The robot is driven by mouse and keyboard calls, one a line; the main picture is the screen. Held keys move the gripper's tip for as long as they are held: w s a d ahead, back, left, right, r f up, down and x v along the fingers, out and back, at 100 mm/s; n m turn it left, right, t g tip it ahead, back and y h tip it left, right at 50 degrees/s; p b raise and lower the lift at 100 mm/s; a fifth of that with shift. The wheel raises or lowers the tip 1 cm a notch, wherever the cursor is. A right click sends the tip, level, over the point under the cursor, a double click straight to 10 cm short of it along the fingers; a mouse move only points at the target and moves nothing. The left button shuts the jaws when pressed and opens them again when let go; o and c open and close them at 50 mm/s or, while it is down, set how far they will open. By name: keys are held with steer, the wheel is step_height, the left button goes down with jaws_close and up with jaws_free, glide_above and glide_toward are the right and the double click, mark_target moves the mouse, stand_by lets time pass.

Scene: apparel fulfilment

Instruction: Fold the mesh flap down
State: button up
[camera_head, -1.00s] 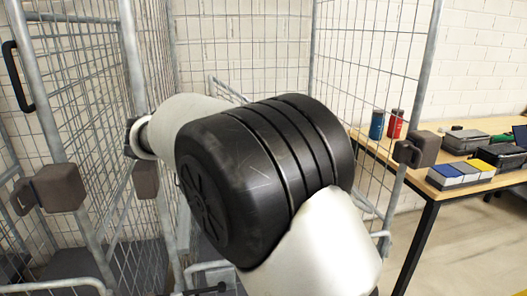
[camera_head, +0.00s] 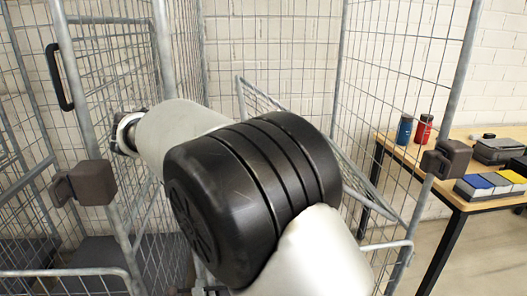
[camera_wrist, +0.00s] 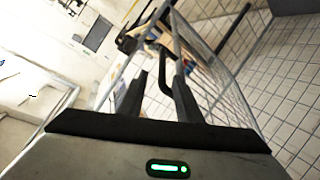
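A grey wire mesh flap (camera_head: 377,196) shows in the head view, tilted inside the roll cage and partly hidden behind my arm. Its upper left corner stands above my black elbow joint, and its edge slopes down to the right. My gripper (camera_wrist: 163,88) shows in the wrist view with two dark fingers apart and nothing clearly held between them. A black bent bar shows beyond the fingers. A mesh panel (camera_wrist: 222,88) runs beside the right finger; I cannot tell whether it is the flap. In the head view my gripper is hidden.
The roll cage's uprights (camera_head: 462,70) and mesh sides surround the arm. Brown blocks (camera_head: 92,183) sit on its front posts.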

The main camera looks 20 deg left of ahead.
steer(key=shift+a+r, duration=0.1)
steer(key=shift+r, duration=0.1)
steer(key=f+p+v, duration=0.1)
steer(key=p+v, duration=1.6)
steer(key=v, duration=0.2)
steer(key=shift+s+a, duration=0.35)
steer(key=shift+s, duration=0.05)
stand_by(1.0)
stand_by(0.3)
steer(key=shift+r, duration=0.1)
stand_by(0.4)
